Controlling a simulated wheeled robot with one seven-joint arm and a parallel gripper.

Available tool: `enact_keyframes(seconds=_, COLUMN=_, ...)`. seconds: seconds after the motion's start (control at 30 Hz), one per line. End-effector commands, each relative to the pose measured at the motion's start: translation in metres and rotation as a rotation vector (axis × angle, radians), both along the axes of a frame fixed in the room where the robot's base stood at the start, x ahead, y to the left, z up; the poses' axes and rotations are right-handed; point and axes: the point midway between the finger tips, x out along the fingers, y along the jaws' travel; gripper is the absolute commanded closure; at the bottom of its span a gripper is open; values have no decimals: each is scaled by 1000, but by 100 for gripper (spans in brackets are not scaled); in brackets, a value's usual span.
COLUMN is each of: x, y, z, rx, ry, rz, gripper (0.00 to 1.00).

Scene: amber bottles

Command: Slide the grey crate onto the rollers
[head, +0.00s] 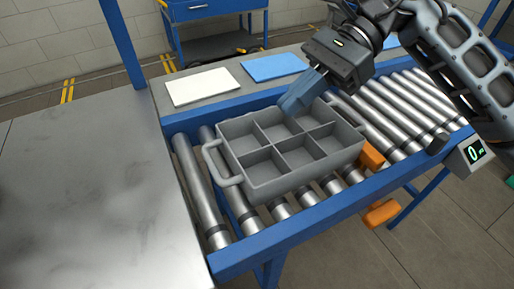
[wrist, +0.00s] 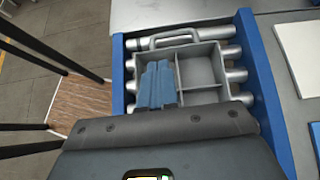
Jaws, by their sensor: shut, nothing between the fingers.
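The grey crate (head: 262,185) sits on the roller conveyor (head: 205,195), its long side roughly along the conveyor. It has a handle at each end and several compartments, all empty in view. It also shows in the wrist view (wrist: 204,54), with one handle at the top. My gripper (head: 288,108) reaches down from the upper right over the crate's far side. Its blue fingers are shut together with nothing between them; they also show in the wrist view (wrist: 157,80). I cannot tell whether the fingertips touch the crate wall. The fingers and gripper body hide part of the crate there.
Bare rollers (head: 385,115) continue to the right of the crate. An orange block (head: 371,155) is close to its right end, and another (head: 382,213) hangs below the blue rail. A metal table (head: 90,190) adjoins at left. White (head: 202,86) and blue (head: 272,67) sheets lie behind.

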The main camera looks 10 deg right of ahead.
Motion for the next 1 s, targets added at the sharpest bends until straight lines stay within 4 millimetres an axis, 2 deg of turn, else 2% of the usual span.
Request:
enact_keyframes(seconds=0.03, x=5, y=-14, z=-3, rx=-57, ry=-18, rz=1, gripper=100)
enact_keyframes(seconds=0.1, x=9, y=-28, z=-8, rx=-115, ry=-34, rz=8, gripper=100)
enact_keyframes(seconds=0.2, x=12, y=-39, z=-10, rx=-158, ry=-46, rz=11, gripper=100)
enact_keyframes(seconds=0.3, x=12, y=-38, z=-15, rx=-168, ry=-48, rz=14, gripper=100)
enact_keyframes(seconds=0.47, x=6, y=-24, z=-28, rx=-164, ry=-46, rz=15, gripper=100)
enact_keyframes(seconds=0.87, x=-13, y=28, z=-82, rx=-161, ry=-45, rz=14, gripper=100)
enact_keyframes(seconds=1.0, x=-20, y=47, z=-79, rx=-162, ry=-48, rz=16, gripper=100)
